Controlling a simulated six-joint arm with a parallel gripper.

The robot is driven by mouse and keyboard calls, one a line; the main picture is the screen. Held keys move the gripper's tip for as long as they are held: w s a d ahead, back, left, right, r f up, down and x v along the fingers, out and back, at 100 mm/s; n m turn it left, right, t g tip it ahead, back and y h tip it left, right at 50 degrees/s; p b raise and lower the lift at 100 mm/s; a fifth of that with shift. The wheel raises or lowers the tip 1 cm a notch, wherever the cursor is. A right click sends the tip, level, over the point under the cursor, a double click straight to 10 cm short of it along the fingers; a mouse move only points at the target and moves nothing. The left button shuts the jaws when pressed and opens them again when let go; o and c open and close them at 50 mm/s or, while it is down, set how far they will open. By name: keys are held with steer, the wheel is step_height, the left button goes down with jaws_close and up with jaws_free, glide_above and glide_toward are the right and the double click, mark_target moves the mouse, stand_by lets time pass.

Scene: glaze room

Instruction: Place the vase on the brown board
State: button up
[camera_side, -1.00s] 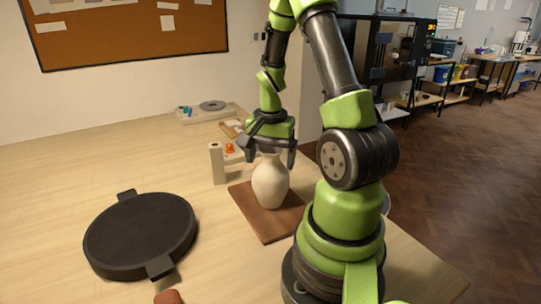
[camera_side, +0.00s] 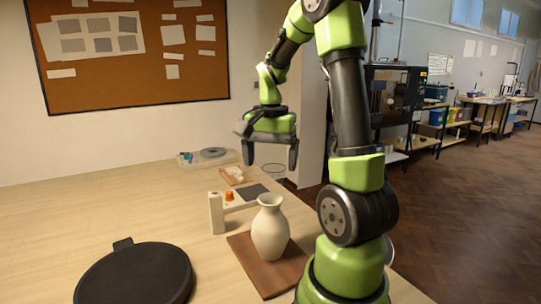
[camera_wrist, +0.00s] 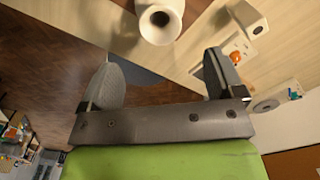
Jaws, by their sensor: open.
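The cream vase (camera_side: 270,228) stands upright on the brown board (camera_side: 254,268) in the side view. My gripper (camera_side: 270,160) is open and empty, above and behind the vase and clear of it. In the wrist view the vase (camera_wrist: 160,20) shows at the top, its mouth facing the camera, beyond the open fingers of my gripper (camera_wrist: 163,80). Part of the brown board (camera_wrist: 196,10) shows beside it there. My arm hides the board's right side in the side view.
A black round turntable (camera_side: 135,276) lies at the front left. A small tray (camera_side: 236,176) and a parts tray (camera_side: 207,157) lie farther back. The table's left is clear.

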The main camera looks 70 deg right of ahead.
steer(key=s+a+r+n+t+y, duration=0.1)
steer(key=a+r+n+t, duration=0.2)
steer(key=a+n, duration=0.4)
steer(key=s+a+r+n+t+y, duration=0.1)
steer(key=a+r+n+t, duration=0.3)
steer(key=a, duration=1)
steer(key=n, duration=0.3)
steer(key=shift+s+a+r, duration=0.15)
steer(key=shift+a+r, duration=0.1)
steer(key=shift+r, duration=0.1)
